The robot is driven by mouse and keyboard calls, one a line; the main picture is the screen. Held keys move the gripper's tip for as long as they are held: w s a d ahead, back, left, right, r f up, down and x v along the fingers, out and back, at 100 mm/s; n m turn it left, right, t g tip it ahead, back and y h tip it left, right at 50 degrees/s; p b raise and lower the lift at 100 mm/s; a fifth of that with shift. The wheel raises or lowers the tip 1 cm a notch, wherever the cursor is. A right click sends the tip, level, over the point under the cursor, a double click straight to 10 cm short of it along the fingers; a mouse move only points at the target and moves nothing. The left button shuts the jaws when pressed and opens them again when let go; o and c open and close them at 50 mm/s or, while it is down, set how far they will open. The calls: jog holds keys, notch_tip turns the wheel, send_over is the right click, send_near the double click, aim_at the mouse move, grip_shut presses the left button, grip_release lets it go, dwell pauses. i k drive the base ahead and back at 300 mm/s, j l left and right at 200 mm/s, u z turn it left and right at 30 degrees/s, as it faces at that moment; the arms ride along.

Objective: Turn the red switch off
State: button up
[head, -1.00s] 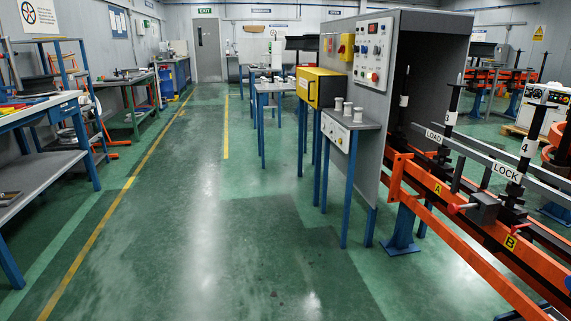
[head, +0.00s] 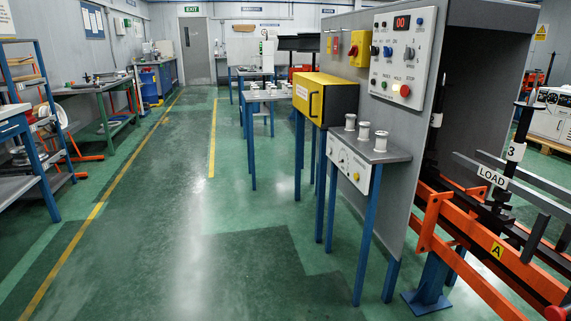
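A yellow switch box (head: 359,48) is mounted on the grey panel wall of the machine cabinet, right of centre in the head view. A small red switch handle (head: 354,50) shows on its front; its on or off position is too small to tell. A white control panel (head: 403,57) to its right carries a red round button (head: 405,90), several small knobs and a red-lit display (head: 401,22). My gripper is not in view.
A yellow cabinet (head: 325,98) and a small table (head: 392,155) with white spools stand before the panel. An orange rail frame (head: 470,232) is at right. The green floor (head: 215,215) in the middle is clear. Workbenches line the left.

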aim_at(353, 51)
jog(key=i+z, duration=0.25)
jog(key=i, duration=0.25)
jog(key=i+j+z, duration=0.25)
jog(key=i, duration=0.25)
jog(key=i+j+z, duration=0.2)
jog(key=i, duration=0.3)
